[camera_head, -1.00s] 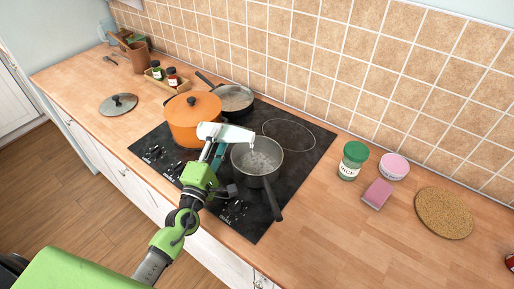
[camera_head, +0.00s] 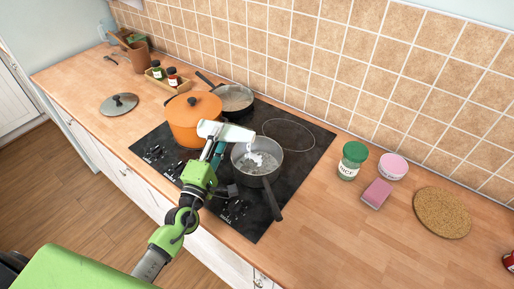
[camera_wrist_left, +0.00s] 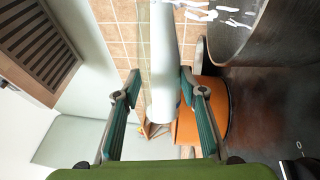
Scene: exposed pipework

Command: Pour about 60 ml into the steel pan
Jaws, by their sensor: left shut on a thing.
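My left gripper (camera_head: 215,147) is shut on a smooth white container (camera_head: 228,131), which also shows between the teal fingers in the left wrist view (camera_wrist_left: 164,70). The container is tipped over, with its mouth end over the steel pan (camera_head: 262,172). White stuff (camera_head: 256,158) falls from it into the pan in streaks, which also show in the left wrist view (camera_wrist_left: 222,14). The pan sits on the front right of the hob, its dark handle (camera_head: 272,204) pointing to the front. The fill level inside the container is hidden. My right gripper is not in view.
An orange pot (camera_head: 190,128) with its lid on stands close left of the container. Another pan (camera_head: 236,98) is behind. On the right are a rice jar (camera_head: 352,161), a pink-lidded tub (camera_head: 393,167), a pink sponge (camera_head: 377,194) and a cork mat (camera_head: 442,213).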

